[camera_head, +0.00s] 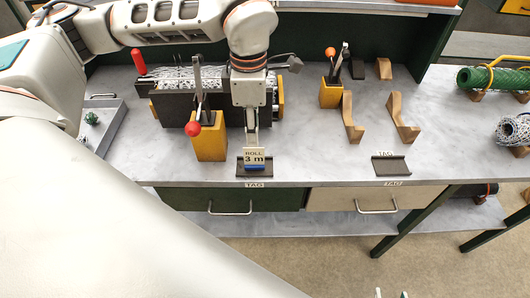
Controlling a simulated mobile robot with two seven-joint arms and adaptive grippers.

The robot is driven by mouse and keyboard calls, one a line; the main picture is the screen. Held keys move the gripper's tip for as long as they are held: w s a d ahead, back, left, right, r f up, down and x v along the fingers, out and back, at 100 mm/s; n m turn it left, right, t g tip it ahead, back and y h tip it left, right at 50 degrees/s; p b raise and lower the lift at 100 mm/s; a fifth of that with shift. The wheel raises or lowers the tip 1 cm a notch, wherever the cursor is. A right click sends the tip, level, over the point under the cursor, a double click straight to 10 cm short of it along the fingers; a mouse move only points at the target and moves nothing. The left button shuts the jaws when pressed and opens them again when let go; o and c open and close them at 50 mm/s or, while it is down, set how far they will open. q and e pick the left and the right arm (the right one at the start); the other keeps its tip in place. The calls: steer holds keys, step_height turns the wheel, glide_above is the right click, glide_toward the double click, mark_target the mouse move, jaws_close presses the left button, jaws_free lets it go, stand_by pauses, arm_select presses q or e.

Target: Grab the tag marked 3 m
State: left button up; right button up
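The tag marked "ROLL 3 m" (254,157) is a small cream plate with dark lettering and a blue lower edge. It stands in a dark holder (242,169) at the front of the bench. My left gripper (252,146) points down right at the tag's top edge. Its fingers look close together, but I cannot tell whether they are closed on the tag. Two small pale tips at the bottom edge look like my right gripper (391,294); they are apart with nothing between them, well away from the bench.
A yellow block with a red-knobbed lever (209,138) stands close left of the tag. An empty dark holder (391,166) sits to the right. Wooden brackets (351,118), a second yellow block (330,94) and mesh rolls (492,79) stand farther right. The bench front between the holders is clear.

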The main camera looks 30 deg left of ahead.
mark_target(254, 150)
arm_select(q)
step_height(254, 150, down, 8)
steer(key=shift+w+a+r, duration=0.1)
steer(key=shift+r, duration=0.1)
jaws_close()
